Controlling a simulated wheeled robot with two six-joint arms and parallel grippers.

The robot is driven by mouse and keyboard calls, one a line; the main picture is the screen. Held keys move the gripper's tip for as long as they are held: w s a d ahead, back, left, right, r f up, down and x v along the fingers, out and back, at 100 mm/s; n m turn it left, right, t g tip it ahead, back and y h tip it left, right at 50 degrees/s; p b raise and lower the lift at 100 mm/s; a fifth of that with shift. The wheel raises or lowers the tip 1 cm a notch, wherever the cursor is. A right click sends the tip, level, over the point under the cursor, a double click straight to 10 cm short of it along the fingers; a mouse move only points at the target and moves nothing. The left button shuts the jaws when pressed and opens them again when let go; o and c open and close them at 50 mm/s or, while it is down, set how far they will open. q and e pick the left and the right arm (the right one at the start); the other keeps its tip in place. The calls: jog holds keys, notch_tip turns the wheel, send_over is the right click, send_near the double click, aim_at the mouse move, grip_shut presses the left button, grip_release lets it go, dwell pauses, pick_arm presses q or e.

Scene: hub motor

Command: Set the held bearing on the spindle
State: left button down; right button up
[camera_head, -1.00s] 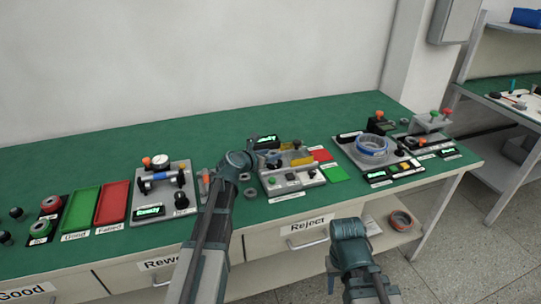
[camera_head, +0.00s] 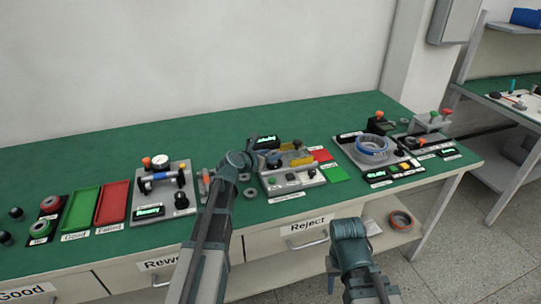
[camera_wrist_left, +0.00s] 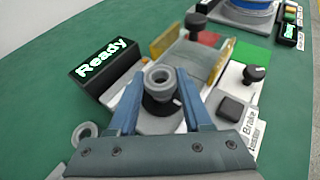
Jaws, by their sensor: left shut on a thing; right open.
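The held bearing (camera_wrist_left: 160,77), a small grey ring with a hole, sits between the fingertips of my left gripper (camera_wrist_left: 158,90) in the left wrist view. The gripper is shut on it. A black cylindrical part (camera_wrist_left: 160,104) shows just below the bearing, over a grey base plate; I cannot tell whether the bearing touches it or a spindle. In the head view my left gripper (camera_head: 264,161) is at the left side of the middle test station (camera_head: 290,180), its tips small and partly hidden. My right gripper (camera_head: 332,272) hangs in front of the table, away from the stations.
Loose grey rings (camera_head: 249,193) lie left of the station. A yellow clear guard (camera_wrist_left: 217,62) and a black knob (camera_wrist_left: 254,73) stand close by. A display box (camera_wrist_left: 105,65) reads "Ready". Red (camera_head: 321,155) and green (camera_head: 334,174) pads lie to the station's right.

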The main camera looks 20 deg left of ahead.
pick_arm(q)
jog(key=shift+f+b, duration=1)
dwell(1.1)
dwell(0.3)
grip_release()
dwell(0.4)
jog(key=shift+r, duration=0.1)
jog(key=shift+r+p, duration=3.5)
jog(key=shift+p, duration=0.05)
jog(key=shift+f, duration=0.1)
